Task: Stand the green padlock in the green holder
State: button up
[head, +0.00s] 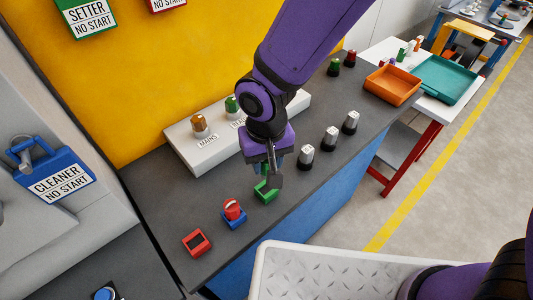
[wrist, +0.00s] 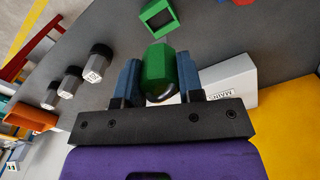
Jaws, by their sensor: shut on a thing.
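My gripper (wrist: 160,82) is shut on the green padlock (wrist: 159,66), with one blue finger on each side of its six-sided body. The dark end of the padlock is toward the palm. The green holder (wrist: 157,17) is an open square frame, empty, on the dark bench beyond the padlock in the wrist view. In the head view the green holder (head: 265,193) lies just below my gripper (head: 265,170), which hides most of the padlock. The padlock appears above the holder and apart from it.
A blue holder with a red padlock (head: 232,209) and an empty red holder (head: 197,243) stand to the left. Several grey-topped pieces (head: 329,138) stand to the right. A white panel (head: 210,133) with knobs lies behind. An orange tray (head: 392,85) is at the far end.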

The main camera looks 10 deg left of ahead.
jog(key=shift+f, duration=1.95)
jog(key=shift+f, duration=1.85)
jog(key=o, duration=1)
notch_tip(320, 180, up, 11)
jog(key=shift+f, duration=0.1)
